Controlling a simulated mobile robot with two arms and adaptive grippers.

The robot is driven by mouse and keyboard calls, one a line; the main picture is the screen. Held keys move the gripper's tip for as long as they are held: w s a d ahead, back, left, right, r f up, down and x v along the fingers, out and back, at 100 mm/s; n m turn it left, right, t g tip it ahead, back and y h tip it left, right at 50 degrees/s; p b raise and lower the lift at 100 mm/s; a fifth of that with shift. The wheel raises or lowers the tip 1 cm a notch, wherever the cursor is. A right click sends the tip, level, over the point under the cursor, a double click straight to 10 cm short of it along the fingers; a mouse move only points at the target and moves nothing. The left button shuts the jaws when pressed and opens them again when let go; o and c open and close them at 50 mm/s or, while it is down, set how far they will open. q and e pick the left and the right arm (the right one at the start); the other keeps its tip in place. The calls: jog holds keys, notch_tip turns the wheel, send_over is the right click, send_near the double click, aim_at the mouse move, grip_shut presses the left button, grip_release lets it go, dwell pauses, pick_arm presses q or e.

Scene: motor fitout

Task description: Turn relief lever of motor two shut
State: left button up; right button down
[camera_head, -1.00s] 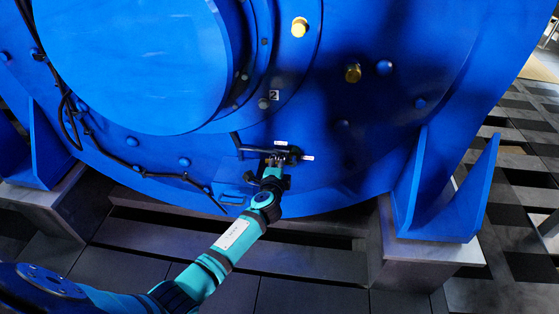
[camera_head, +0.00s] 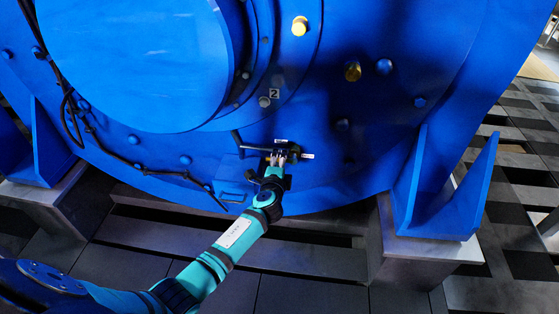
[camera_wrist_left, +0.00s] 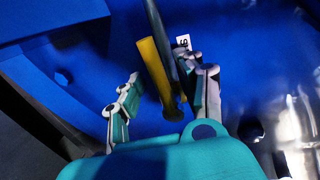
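Motor two is the large blue housing (camera_head: 330,60) with a "2" label (camera_head: 274,93) in the head view. Low on its front is a small dark valve fitting (camera_head: 293,155) under a white tag. In the wrist view a flat yellow bar (camera_wrist_left: 155,68), which looks like the relief lever, lies beside a dark rod (camera_wrist_left: 162,35). My left gripper (camera_head: 277,159) is at the fitting. Its fingers, seen in the wrist view (camera_wrist_left: 163,98), are spread, with the yellow bar and rod between them. I cannot tell whether either finger touches the bar. My right gripper is out of view.
A blue support foot (camera_head: 440,195) on a grey plinth stands to the right, another at the left. A black cable (camera_head: 150,173) runs along the lower left of the housing. A small blue box (camera_head: 236,180) sits just left of my gripper. Slatted floor lies below.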

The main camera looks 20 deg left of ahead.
pick_arm(q)
jog(key=shift+r, duration=0.15)
jog(key=v, duration=1.2)
